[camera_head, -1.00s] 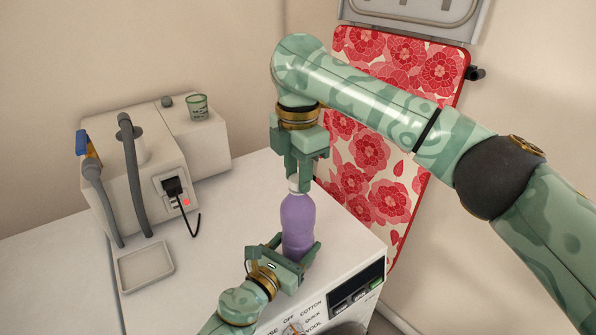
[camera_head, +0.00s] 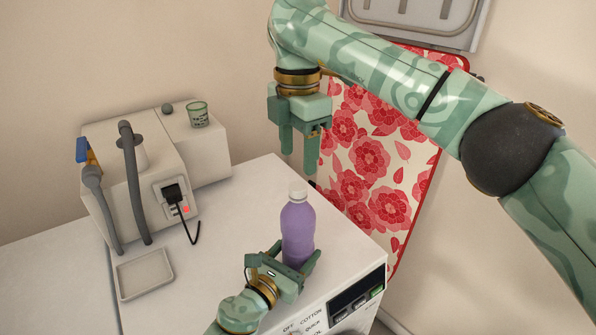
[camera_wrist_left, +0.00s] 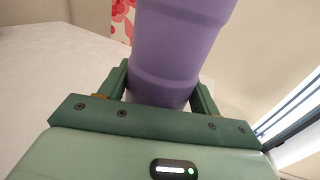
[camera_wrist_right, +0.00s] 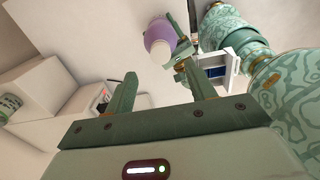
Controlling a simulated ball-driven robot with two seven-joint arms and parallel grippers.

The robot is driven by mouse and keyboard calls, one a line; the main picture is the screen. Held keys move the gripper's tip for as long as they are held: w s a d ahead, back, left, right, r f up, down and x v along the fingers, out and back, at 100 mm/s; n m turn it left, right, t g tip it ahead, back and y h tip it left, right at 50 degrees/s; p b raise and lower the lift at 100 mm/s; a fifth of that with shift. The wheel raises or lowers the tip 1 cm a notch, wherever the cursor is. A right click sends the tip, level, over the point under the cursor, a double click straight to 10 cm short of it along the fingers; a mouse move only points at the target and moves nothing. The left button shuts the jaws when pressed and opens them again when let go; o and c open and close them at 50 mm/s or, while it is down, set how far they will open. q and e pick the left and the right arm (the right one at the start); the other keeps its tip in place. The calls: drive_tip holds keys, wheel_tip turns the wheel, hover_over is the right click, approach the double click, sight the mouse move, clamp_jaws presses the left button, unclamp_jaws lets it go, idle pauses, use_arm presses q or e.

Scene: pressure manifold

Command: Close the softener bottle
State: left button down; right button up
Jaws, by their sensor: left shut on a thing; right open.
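The purple softener bottle (camera_head: 298,232) stands upright on the white washing machine, with a white cap (camera_head: 297,192) on its top. My left gripper (camera_head: 290,262) is shut around the lower part of the bottle; the left wrist view shows the purple body (camera_wrist_left: 178,50) between its fingers. My right gripper (camera_head: 299,160) is open and empty, pointing down, above the bottle and apart from it. The right wrist view shows its spread fingers (camera_wrist_right: 162,95) with the bottle (camera_wrist_right: 160,40) beyond them. How tightly the cap sits cannot be told.
A pale box-shaped unit (camera_head: 130,185) with grey hoses and a black plug stands at the left. A green-and-white cup (camera_head: 198,114) sits on the box behind it. A shallow tray (camera_head: 145,273) lies in front. A red floral board (camera_head: 375,160) leans at the wall behind the machine.

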wheel_tip(320, 180, up, 5)
drive_tip(key=shift+r, duration=0.2)
use_arm(q)
drive_tip(key=shift+c, duration=1.3)
unclamp_jaws()
